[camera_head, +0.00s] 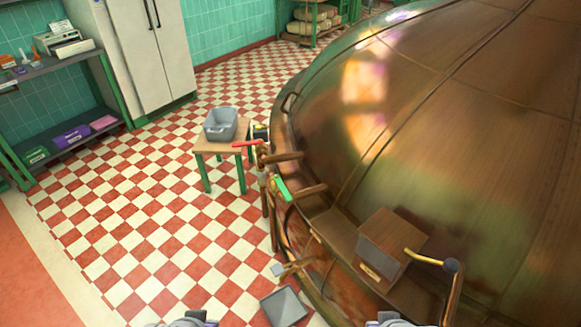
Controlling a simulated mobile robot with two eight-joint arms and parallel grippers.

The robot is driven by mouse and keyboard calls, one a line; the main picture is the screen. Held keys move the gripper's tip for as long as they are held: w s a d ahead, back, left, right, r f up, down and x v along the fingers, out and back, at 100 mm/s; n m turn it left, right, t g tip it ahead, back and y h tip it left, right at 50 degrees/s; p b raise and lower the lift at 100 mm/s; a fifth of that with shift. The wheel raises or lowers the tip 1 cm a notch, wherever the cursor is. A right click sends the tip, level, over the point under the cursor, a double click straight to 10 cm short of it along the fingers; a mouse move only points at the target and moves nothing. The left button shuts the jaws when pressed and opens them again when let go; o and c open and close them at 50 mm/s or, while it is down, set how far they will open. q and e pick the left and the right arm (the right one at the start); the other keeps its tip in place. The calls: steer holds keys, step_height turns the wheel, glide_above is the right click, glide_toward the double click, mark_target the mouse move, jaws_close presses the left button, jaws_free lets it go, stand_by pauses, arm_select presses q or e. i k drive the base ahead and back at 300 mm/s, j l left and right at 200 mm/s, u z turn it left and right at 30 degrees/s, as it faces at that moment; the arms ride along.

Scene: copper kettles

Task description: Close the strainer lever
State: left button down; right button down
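The large copper kettle (440,130) fills the right side. Several handles sit along its left edge: a red lever (248,144) lies roughly level, a green lever (281,190) slants down to the right, and a yellow lever (428,259) with a dark knob sticks out beside a brown box (388,245). I cannot tell which is the strainer lever; no readable label shows. My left gripper (190,320) and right gripper (388,320) show only as grey parts at the bottom edge, apart from all levers. Their fingers are not clear.
A grey tub (221,124) stands on a small wooden table (213,147) left of the kettle. A grey square bin (285,306) is on the floor near the kettle's base. The checkered floor (140,240) to the left is clear. Shelves and a white cabinet (150,50) line the back.

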mark_target(286, 195)
steer(key=i, duration=1.15)
